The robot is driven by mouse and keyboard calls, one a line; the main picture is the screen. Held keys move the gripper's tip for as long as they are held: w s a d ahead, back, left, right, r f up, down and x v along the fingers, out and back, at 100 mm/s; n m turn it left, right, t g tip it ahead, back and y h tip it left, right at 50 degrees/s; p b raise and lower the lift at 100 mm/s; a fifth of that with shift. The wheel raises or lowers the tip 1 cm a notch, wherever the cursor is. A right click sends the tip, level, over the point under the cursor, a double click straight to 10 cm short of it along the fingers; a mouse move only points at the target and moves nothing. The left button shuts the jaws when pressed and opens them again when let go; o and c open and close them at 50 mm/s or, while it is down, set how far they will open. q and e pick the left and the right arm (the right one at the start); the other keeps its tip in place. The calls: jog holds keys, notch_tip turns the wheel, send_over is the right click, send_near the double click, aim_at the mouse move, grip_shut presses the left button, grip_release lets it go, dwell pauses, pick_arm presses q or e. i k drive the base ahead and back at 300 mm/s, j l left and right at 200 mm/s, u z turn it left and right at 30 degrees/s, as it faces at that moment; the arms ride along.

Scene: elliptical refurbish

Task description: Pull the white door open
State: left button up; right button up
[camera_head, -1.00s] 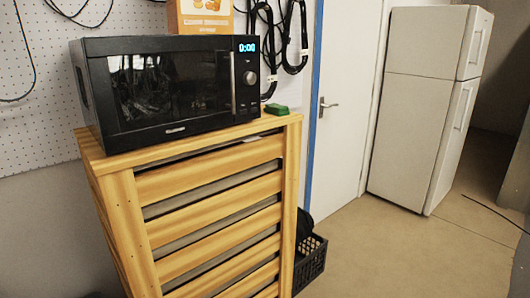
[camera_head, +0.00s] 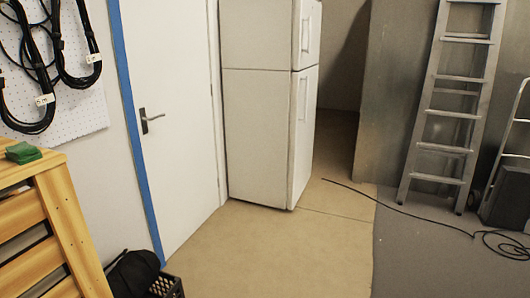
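The white door (camera_head: 178,100) stands in the wall left of centre in the head view and looks closed. Its metal lever handle (camera_head: 150,120) is on the left side of the door, beside a blue strip (camera_head: 132,120) that runs down the frame. A white fridge (camera_head: 258,110) stands just right of the door, close to its right edge. Neither of my grippers shows in this view.
A slatted wooden cabinet (camera_head: 50,215) with a green block (camera_head: 22,152) is at the left. A black crate (camera_head: 168,287) and dark bag (camera_head: 132,272) lie below the door's left side. A ladder (camera_head: 455,100) and loose cable (camera_head: 490,238) are at right. Floor (camera_head: 290,250) before the fridge is clear.

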aim_at(166, 41)
jog(key=i+l+z, duration=0.3)
jog(key=i, duration=0.35)
jog(key=i+z, duration=0.3)
jog(key=i, duration=0.35)
jog(key=i+u, duration=0.5)
jog(key=i, duration=0.15)
jog(key=i+l+u, duration=0.15)
jog(key=i+u, duration=0.35)
jog(key=i, duration=0.15)
jog(key=i+j+u, duration=0.15)
jog(key=i+u, duration=0.25)
jog(key=i, duration=0.2)
jog(key=i+u, duration=0.4)
jog(key=i, duration=0.15)
